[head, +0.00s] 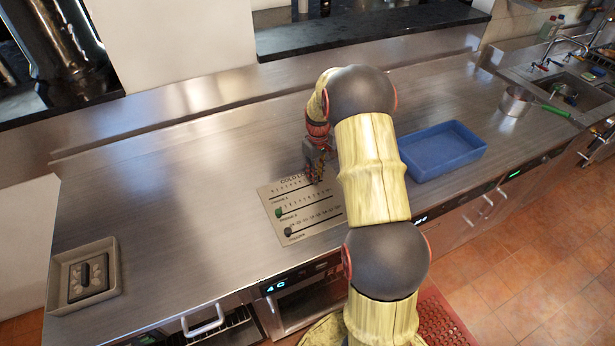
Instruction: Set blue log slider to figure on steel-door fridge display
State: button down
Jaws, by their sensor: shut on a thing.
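A beige slider panel (268,194) headed "COLD..." lies on the steel counter, with three printed scales. A green knob (279,212) sits at the left of the middle scale, and a dark knob (288,231) at the left of the lowest scale. My gripper (318,180) is shut at the right part of the top scale, on what seems to be its knob. The fingers hide that knob, so I cannot tell its colour. Below the counter, a fridge display (275,287) reads about "4C" in pale blue. Another display (420,219) is partly hidden and unreadable.
A blue tray (408,169) stands right of my arm. A pot (515,101) and the sink are further right. A beige tray (110,252) with a dark block is at the left. A green display (515,174) is too small to read.

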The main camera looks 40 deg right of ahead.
dwell(0.3)
jog(key=c, duration=1.7)
grip_release()
jog(key=shift+o, duration=0.2)
jog(key=shift+r, duration=0.1)
notch_tip(320, 180, up, 12)
